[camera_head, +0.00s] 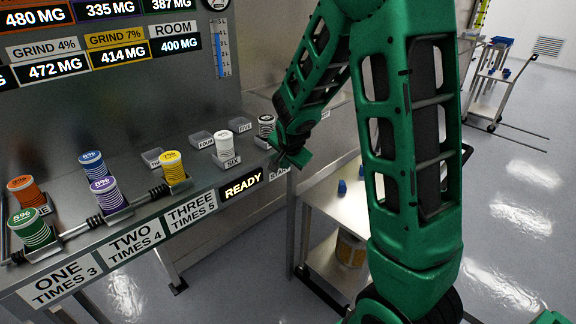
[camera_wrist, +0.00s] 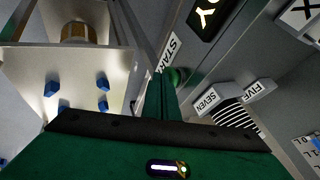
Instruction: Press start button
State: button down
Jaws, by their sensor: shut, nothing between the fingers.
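The start button, a round green knob (camera_wrist: 179,76), shows in the wrist view beside the START label (camera_wrist: 168,52) on the table's front edge. My shut gripper (camera_wrist: 162,92) is empty, its fingertips close beside the button and partly covering it. I cannot tell whether they touch. In the head view my gripper (camera_head: 297,158) hangs at the right end of the table's front edge, just above the partly visible START label (camera_head: 278,174). The button itself is hidden or too small to make out there.
A cart (camera_head: 325,197) with small blue blocks stands below right.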

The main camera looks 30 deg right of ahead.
jog(key=shift+w, duration=0.1)
jog(key=shift+w+a+r, duration=0.1)
jog(key=shift+w+a, duration=0.05)
jog(key=shift+w, duration=0.3)
jog(key=shift+w+a+r, duration=0.1)
jog(key=shift+w+a, duration=0.05)
jog(key=shift+w, duration=0.25)
jog(key=s+a+r, duration=0.1)
jog(key=s+r, duration=0.6)
jog(key=s, duration=0.2)
jog(key=shift+s+r, duration=0.15)
jog(key=shift+s, duration=0.25)
